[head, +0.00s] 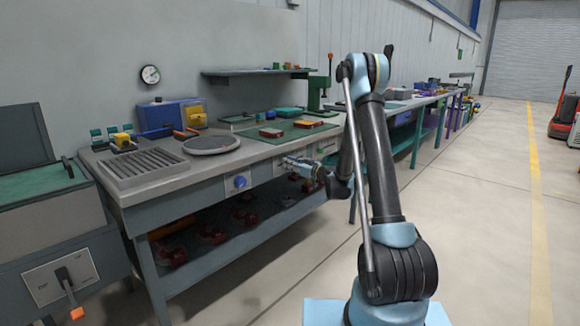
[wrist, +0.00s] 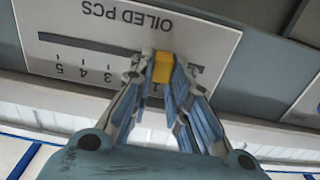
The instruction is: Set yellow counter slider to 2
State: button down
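The yellow slider (wrist: 162,68) sits in a dark slot on a white panel (wrist: 215,45) marked OILED PCS, which appears upside down in the wrist view. The marks 5, 4 and 3 show left of the slider. The slider stands to the right of the 3, near where a 1 seems to show; the 2 is hidden behind a finger. My gripper (wrist: 162,62) has its fingertips against both sides of the slider and looks shut on it. In the head view my gripper (head: 303,167) is at the front edge of the workbench; the slider cannot be made out there.
The workbench (head: 160,187) has a blue knob (head: 240,182) on its front, left of my gripper. A round plate (head: 211,145) and a green mat (head: 283,137) lie on top. Red parts lie on the lower shelf.

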jog(key=shift+w+d, duration=1)
jog(key=shift+w, duration=0.2)
jog(key=c, duration=1.5)
grip_release()
jog(key=shift+s, duration=0.1)
jog(key=v, duration=1.1)
jog(key=shift+s+d, duration=0.3)
